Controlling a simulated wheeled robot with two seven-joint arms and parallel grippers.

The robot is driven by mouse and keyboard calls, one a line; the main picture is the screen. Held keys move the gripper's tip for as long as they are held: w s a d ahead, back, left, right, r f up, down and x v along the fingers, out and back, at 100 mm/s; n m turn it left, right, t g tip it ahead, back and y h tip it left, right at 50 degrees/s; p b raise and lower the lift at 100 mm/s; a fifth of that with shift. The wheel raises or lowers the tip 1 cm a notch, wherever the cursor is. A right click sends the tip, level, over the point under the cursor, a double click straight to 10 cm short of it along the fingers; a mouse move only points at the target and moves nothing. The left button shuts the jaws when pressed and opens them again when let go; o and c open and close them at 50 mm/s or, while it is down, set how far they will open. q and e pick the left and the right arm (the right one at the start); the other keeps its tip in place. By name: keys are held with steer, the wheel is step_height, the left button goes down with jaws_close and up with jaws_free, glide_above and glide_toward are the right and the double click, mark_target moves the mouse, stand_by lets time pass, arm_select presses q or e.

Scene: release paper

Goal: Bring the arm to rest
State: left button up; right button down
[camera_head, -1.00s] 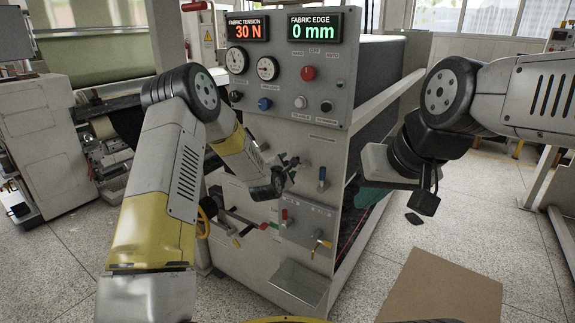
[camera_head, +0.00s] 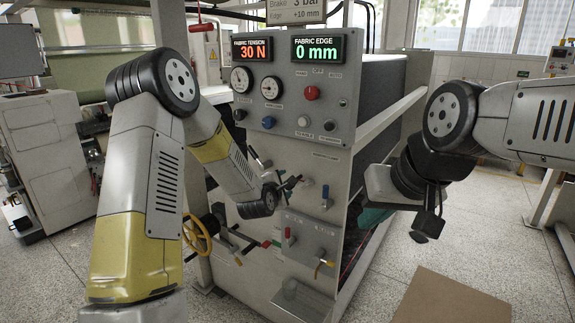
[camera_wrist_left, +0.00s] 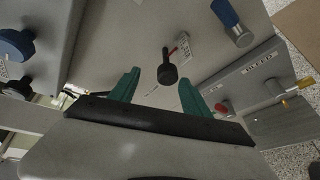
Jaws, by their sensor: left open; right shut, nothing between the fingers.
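My left arm comes in from the left, bent at the elbow, its black wrist (camera_head: 258,204) in front of the control panel's lower part. In the left wrist view the left gripper (camera_wrist_left: 160,80) has two teal fingers spread apart. A black knob with a red lever (camera_wrist_left: 168,72) shows beyond and between the fingers; I cannot tell the gap to it. My right arm comes in from the right. Its right gripper (camera_head: 374,217), with teal fingers partly hidden by the wrist, is beside the machine's right side, shut and empty.
The machine's grey panel (camera_head: 330,88) carries displays, gauges and knobs. A blue lever (camera_head: 326,197), a yellow-handled valve (camera_head: 325,264) and a yellow wheel (camera_head: 197,236) are close to my left arm. A brown board (camera_head: 455,297) lies on the floor at right. Open floor is on the right.

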arm_select(q)
steer(key=s+a+r+m+g+y, duration=0.1)
steer(key=s+a+r+m+g, duration=0.1)
steer(key=s+a+r+m, duration=0.35)
steer(key=s+a+r+m+g, duration=0.2)
steer(key=s+r+m, duration=0.45)
steer(key=s, duration=0.45)
steer(key=s+a+r+m+g, duration=0.1)
steer(key=s+m, duration=0.3)
steer(key=s, duration=0.7)
steer(key=s+a+r+m+g+y, duration=0.1)
steer(key=s+a+m+g, duration=0.2)
steer(key=s, duration=0.9)
steer(key=shift+a+m, duration=0.5)
steer(key=shift+a, duration=0.15)
steer(key=shift+r, duration=0.1)
